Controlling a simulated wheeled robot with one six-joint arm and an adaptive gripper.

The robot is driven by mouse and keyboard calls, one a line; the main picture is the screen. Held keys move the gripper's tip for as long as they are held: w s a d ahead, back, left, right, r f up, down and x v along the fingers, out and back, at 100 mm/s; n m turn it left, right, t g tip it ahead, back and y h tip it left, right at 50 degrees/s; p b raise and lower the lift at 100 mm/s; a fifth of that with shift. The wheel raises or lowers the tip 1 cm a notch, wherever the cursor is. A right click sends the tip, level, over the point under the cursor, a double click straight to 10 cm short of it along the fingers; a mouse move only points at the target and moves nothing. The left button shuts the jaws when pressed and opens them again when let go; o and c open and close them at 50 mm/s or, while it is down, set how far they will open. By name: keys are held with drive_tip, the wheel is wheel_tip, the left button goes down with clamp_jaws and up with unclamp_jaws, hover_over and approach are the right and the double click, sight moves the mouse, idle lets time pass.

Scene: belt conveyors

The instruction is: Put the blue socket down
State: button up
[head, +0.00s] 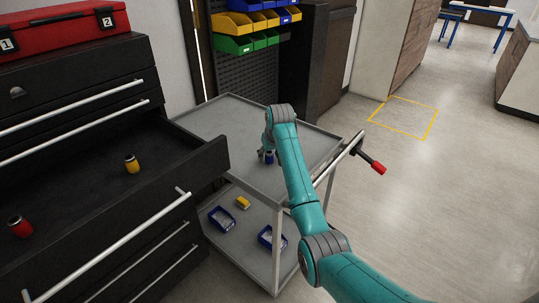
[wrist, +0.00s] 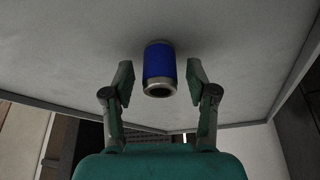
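The blue socket (wrist: 160,62) is a blue cylinder with metal ends, and one open end shows in the wrist view. It is at the grey top tray of the cart (head: 215,117). In the head view the socket (head: 269,158) is small and partly hidden by my arm, and it looks upright. My gripper (wrist: 160,75) is open, with one finger on each side of the socket. A clear gap shows between each finger and the socket. In the head view my gripper (head: 266,153) is low over the cart's top tray.
An open drawer (head: 90,160) at the left holds a yellow socket (head: 131,164) and a red socket (head: 19,226). The cart's lower shelf (head: 243,250) holds blue bins (head: 222,219) and a yellow item (head: 243,202).

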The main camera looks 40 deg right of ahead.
drive_tip(key=v, duration=1.2)
drive_tip(key=shift+r, duration=0.1)
idle(0.4)
